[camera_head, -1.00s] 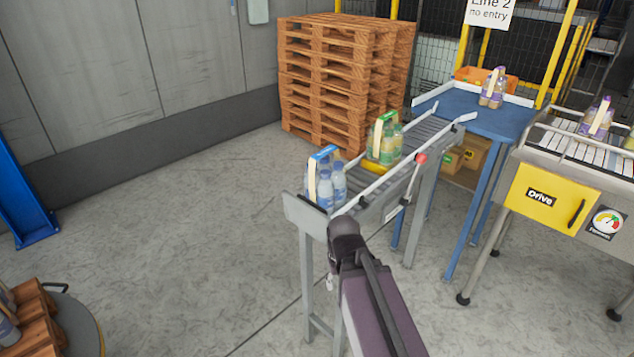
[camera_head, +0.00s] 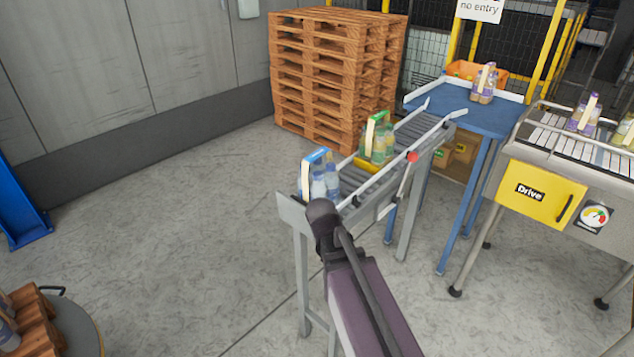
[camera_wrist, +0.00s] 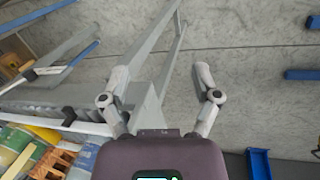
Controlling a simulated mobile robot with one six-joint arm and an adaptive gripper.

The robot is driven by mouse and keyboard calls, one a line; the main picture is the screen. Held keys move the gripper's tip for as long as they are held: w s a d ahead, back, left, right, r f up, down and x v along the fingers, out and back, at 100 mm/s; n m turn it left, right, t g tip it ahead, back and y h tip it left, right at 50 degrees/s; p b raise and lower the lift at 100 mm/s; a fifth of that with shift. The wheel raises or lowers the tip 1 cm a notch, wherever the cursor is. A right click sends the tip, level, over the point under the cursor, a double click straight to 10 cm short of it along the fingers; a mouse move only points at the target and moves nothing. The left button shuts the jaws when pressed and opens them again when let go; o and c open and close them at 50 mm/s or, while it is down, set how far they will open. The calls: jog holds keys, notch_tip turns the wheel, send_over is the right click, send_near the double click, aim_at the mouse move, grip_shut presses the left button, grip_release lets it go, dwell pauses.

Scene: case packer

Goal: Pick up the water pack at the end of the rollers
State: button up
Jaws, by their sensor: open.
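The water pack (camera_head: 325,182) is a group of clear bottles with blue labels and a blue and cream carry strap. It stands upright at the near end of the roller conveyor (camera_head: 378,186), close to the end plate. In the wrist view part of the water pack (camera_wrist: 84,158) shows at the lower left, beside my gripper. My gripper (camera_wrist: 157,77) is open and empty, its fingers spread over the conveyor's end and the floor. In the head view my arm covers the gripper's fingers and the pack's lower part.
A green-strapped pack (camera_head: 377,140) stands behind it on the rollers, past a yellow bar. A red-knobbed lever (camera_head: 411,158) rises at the conveyor's right side. Stacked pallets (camera_head: 335,80) stand behind. A blue table (camera_head: 465,108) adjoins the far end. The floor at left is clear.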

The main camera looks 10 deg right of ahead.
jog(key=w+a+r+n+t+h+p, duration=0.3)
jog(key=w+r+n+h+p, duration=0.25)
jog(key=w+r+n, duration=0.55)
jog(key=n+t+h+p, duration=0.35)
jog(key=n+p, duration=0.25)
jog(key=n, duration=0.3)
send_near(317, 153)
jog(key=v, duration=0.3)
jog(key=shift+s+d+r+t+y, duration=0.1)
jog(key=shift+s+r+t+y, duration=0.05)
jog(key=shift+t+y, duration=0.25)
jog(key=b+x, duration=0.3)
jog(key=x, duration=0.4)
jog(key=shift+d+f, duration=0.3)
jog(key=shift+w+d, duration=0.3)
jog(key=shift+d, duration=0.05)
jog(key=shift+d+f+b, duration=0.1)
jog(key=shift+b, duration=0.2)
jog(key=shift+b+x, duration=0.9)
jog(key=shift+x, duration=1.65)
jog(key=shift+s+d, duration=0.1)
jog(key=shift+s, duration=0.05)
